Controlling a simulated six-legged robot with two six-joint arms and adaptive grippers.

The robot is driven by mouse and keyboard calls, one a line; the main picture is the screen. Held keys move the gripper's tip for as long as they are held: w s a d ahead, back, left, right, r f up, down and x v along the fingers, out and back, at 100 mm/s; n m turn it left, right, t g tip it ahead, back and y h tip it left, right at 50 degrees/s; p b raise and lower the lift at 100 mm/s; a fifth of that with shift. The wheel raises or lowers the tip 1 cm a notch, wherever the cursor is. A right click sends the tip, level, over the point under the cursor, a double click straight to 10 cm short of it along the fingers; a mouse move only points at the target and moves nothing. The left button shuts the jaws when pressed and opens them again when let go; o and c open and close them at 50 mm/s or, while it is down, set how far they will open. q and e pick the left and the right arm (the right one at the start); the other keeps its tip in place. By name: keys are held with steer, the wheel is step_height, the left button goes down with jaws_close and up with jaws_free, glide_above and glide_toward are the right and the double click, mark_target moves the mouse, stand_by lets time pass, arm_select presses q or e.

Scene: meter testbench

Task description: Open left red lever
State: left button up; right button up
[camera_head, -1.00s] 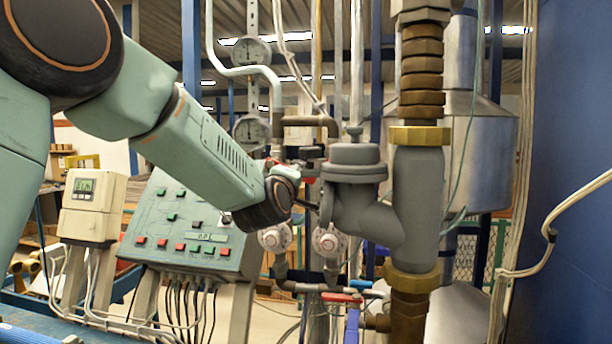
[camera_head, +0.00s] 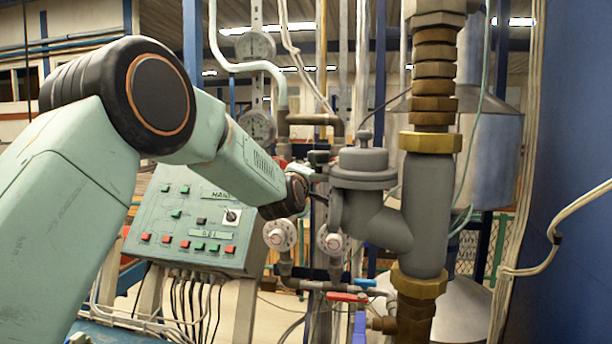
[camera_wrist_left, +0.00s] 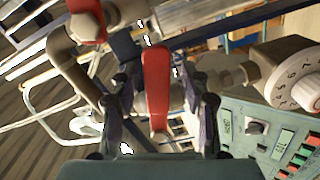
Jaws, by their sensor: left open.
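A red lever (camera_wrist_left: 157,85) stands upright in the middle of the left wrist view, in front of grey pipework. My left gripper (camera_wrist_left: 158,95) is open, with one finger on each side of the lever; gaps show on both sides. Whether a finger touches it is unclear. In the head view my left gripper (camera_head: 316,186) is small and dark, beside the grey valve body, and the lever between its fingers cannot be made out. Another red lever (camera_head: 346,297) lies across the lower pipe, below the gripper. My right gripper is not in view.
The grey valve body (camera_head: 365,170) and brass-collared pipe (camera_head: 427,190) stand close right of the gripper. White round knobs (camera_head: 279,235) are below it. A green control box (camera_head: 190,225) stands behind my arm. Gauges (camera_head: 258,127) hang above. A blue handle (camera_head: 364,283) adjoins the lower lever.

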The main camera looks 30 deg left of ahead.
arm_select(q)
steer(key=shift+s+d+r, duration=0.1)
steer(key=shift+d+r, duration=0.05)
steer(key=shift+d, duration=0.2)
steer(key=c, duration=0.5)
steer(key=shift+a, duration=0.15)
steer(key=c, duration=0.5)
jaws_close()
steer(key=shift+r, duration=0.15)
